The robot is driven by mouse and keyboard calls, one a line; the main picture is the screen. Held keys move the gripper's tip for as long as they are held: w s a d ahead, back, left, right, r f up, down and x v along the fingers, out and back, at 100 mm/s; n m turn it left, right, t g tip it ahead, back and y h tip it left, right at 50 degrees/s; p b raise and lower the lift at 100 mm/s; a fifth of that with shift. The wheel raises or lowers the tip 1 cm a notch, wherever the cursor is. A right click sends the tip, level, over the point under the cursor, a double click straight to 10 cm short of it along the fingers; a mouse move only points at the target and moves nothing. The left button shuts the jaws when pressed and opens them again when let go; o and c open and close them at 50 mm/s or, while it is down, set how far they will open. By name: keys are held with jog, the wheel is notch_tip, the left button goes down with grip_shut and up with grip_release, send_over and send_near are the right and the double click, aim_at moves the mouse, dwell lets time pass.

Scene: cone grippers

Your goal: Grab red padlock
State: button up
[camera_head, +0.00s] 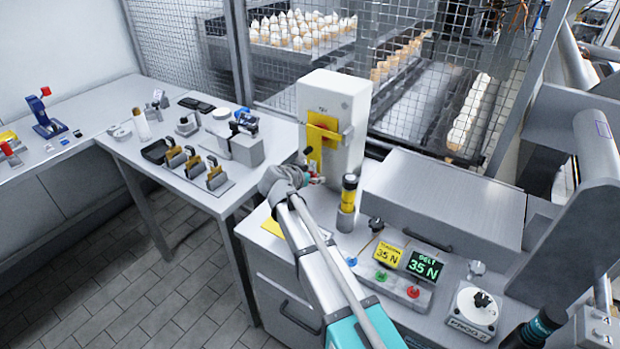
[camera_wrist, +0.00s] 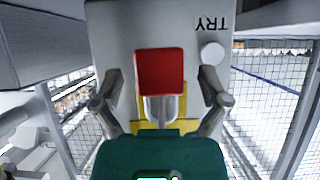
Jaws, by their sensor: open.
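The red padlock (camera_wrist: 160,72) shows in the wrist view with its red body toward the top of the picture and its metal shackle below it. It is in front of the white box marked TRY (camera_wrist: 112,28), by a yellow plate (camera_wrist: 142,127). My gripper (camera_wrist: 160,82) is open, with one finger on each side of the padlock and a visible gap to both. In the head view my gripper (camera_head: 309,168) is at the front of the white box (camera_head: 335,95), by its yellow plate (camera_head: 315,140). The padlock is too small and covered to make out clearly there.
A yellow and black cylinder (camera_head: 348,193) stands close to the right of my gripper. A button panel (camera_head: 395,285) and a grey metal cover (camera_head: 440,195) lie farther right. Wire mesh (camera_head: 410,85) rises behind.

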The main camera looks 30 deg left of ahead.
dwell(0.3)
jog(key=c, duration=1.3)
jog(key=shift+r, duration=0.1)
